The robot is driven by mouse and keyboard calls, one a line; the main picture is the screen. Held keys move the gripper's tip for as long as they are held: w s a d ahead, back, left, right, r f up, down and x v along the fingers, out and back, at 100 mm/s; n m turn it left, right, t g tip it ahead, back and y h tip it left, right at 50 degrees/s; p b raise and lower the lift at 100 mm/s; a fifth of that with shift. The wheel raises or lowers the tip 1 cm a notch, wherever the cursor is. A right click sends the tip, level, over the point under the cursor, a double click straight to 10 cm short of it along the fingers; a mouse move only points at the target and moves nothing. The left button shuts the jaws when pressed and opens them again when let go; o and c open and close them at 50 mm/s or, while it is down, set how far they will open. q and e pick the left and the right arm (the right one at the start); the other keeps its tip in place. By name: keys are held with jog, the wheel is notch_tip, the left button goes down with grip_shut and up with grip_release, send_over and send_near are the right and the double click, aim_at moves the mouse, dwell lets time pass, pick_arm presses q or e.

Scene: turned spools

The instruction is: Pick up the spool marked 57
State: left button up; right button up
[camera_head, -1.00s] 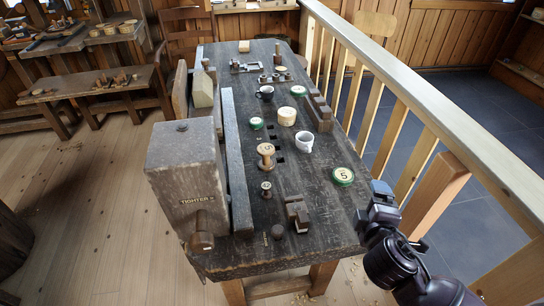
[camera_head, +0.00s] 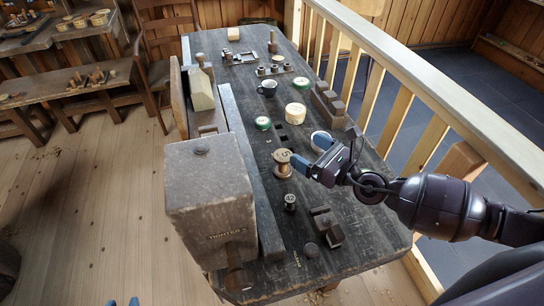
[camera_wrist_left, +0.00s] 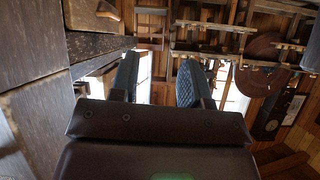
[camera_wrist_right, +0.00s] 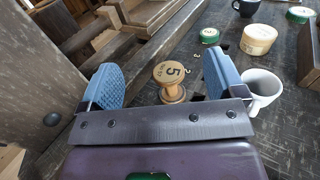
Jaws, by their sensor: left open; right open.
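A pale turned spool (camera_head: 283,162) stands upright on the dark workbench. In the right wrist view this spool (camera_wrist_right: 171,80) lies between the spread blue fingers, a little beyond them. Its top shows a large 5 with small marks I cannot read. My right gripper (camera_head: 312,154) is open and empty, just right of the pale spool. My left gripper (camera_head: 123,302) shows only blue fingertips at the bottom edge, over the floor; its wrist view (camera_wrist_left: 158,82) shows it open and empty.
A white cup (camera_wrist_right: 264,88) stands right of the spool, close to the right finger. A dark cup (camera_head: 267,89), a pale round box (camera_head: 296,112) and green-rimmed discs (camera_head: 263,123) stand farther back. A big wooden block (camera_head: 210,195) and a railing (camera_head: 420,85) flank the bench (camera_head: 375,235).

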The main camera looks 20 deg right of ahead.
jog(key=b, duration=0.3)
send_near(285, 156)
jog(key=shift+f+x, duration=0.25)
jog(key=shift+x, duration=0.9)
jog(key=shift+a+f, duration=0.1)
jog(key=shift+f, duration=0.15)
jog(key=shift+w+a+r, duration=0.2)
jog(key=shift+w, duration=0.15)
jog(key=shift+w+a+p, duration=0.25)
jog(key=shift+w+p, duration=0.05)
jog(key=x, duration=0.5)
jog(key=shift+w+a+p, duration=0.2)
jog(key=shift+w+p, duration=0.1)
jog(key=shift+p, duration=0.05)
pick_arm(q)
jog(key=f, duration=0.1)
jog(key=s+f, duration=0.1)
jog(key=shift+f, duration=0.3)
pick_arm(e)
jog(key=shift+f, duration=0.1)
pick_arm(q)
jog(key=shift+s+f, duration=0.1)
pick_arm(e)
jog(key=shift+c, duration=0.2)
